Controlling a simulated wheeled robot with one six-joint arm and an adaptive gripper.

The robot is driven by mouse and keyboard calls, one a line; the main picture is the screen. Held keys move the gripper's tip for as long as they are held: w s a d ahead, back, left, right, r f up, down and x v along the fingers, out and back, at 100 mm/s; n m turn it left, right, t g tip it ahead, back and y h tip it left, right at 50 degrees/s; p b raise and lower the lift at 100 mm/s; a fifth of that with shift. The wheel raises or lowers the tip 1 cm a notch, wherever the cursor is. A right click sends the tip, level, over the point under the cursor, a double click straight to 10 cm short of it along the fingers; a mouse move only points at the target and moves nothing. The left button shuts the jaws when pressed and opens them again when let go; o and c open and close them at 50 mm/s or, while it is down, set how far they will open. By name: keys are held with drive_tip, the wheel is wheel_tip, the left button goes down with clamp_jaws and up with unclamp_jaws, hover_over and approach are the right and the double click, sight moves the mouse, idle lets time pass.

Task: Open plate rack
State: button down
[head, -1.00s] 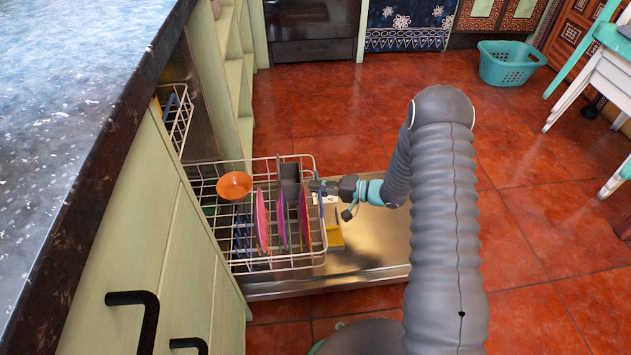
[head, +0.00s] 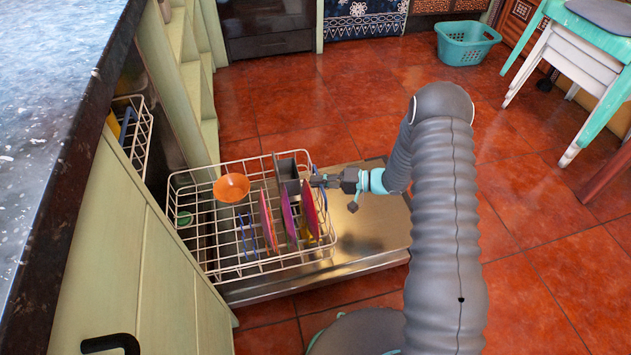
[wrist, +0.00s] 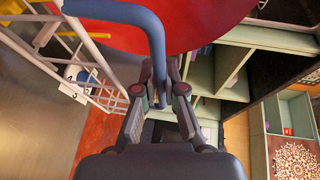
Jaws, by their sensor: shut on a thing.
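The plate rack (head: 222,265) is a white wire basket, pulled out over the lowered metal dishwasher door (head: 372,232). It holds an orange bowl (head: 231,187), several pink and purple plates (head: 288,215) and a grey cutlery box (head: 288,174). My gripper (head: 318,181) is at the rack's outer right side. In the wrist view, my gripper (wrist: 160,98) is shut on a blue handle (wrist: 156,48), a bent tube running down between the fingers. White rack wires (wrist: 70,50) show to its left. The handle is mostly hidden by my gripper in the head view.
An upper wire rack (head: 137,140) with items is inside the dishwasher. Green cabinets and a stone counter (head: 50,90) border the left. Red tiled floor (head: 540,250) is open to the right. A turquoise basket (head: 465,45) and stools (head: 575,65) stand farther back.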

drive_tip(key=shift+s+f, duration=0.1)
drive_tip(key=shift+s, duration=0.2)
drive_tip(key=c, duration=1.2)
unclamp_jaws()
drive_tip(key=shift+c, duration=0.2)
drive_tip(key=shift+w, duration=0.1)
drive_tip(key=w+v, duration=0.1)
drive_tip(key=v, duration=1.1)
drive_tip(key=shift+s, duration=0.45)
